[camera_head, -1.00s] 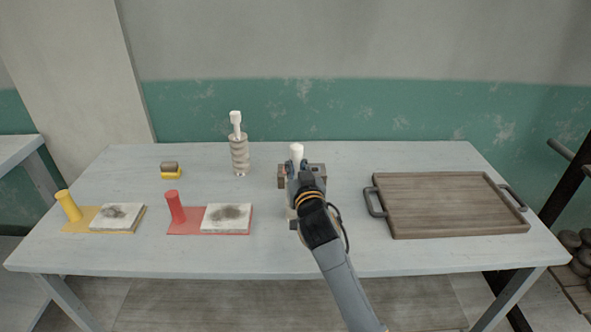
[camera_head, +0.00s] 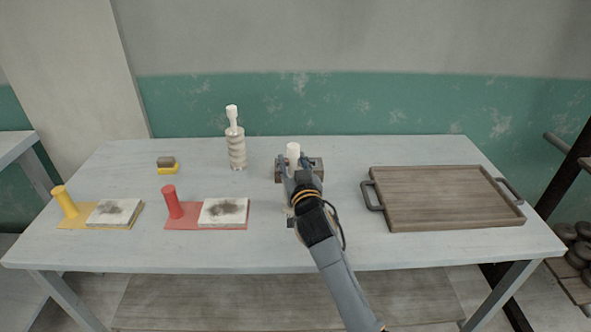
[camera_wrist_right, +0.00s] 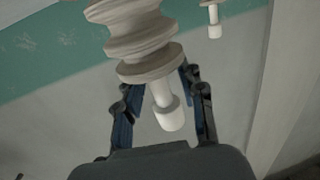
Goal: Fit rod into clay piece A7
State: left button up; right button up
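A white rod (camera_head: 293,149) with a wider end shows between the fingers of my right gripper (camera_head: 295,158). In the right wrist view, upside down, this rod (camera_wrist_right: 169,115) stands in a ribbed grey-brown clay piece (camera_wrist_right: 145,45). My fingers are spread on either side of the rod, with gaps showing. In the head view my gripper hides this clay piece, which is by a brown block (camera_head: 317,170). A second ribbed clay piece (camera_head: 238,155) with a white rod (camera_head: 232,117) stands upright to the left. I read no A7 label. My left gripper is out of view.
A wooden tray (camera_head: 440,200) with handles is empty at right. A yellow stand (camera_head: 72,224) and a red stand (camera_head: 180,220) bear grey slabs at left. A small yellow-and-brown block (camera_head: 167,164) lies behind. Front table is clear.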

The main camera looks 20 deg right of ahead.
jog(key=s+a, duration=0.1)
jog(key=s, duration=1.1)
jog(key=shift+b, duration=0.45)
jog(key=shift+a, duration=0.1)
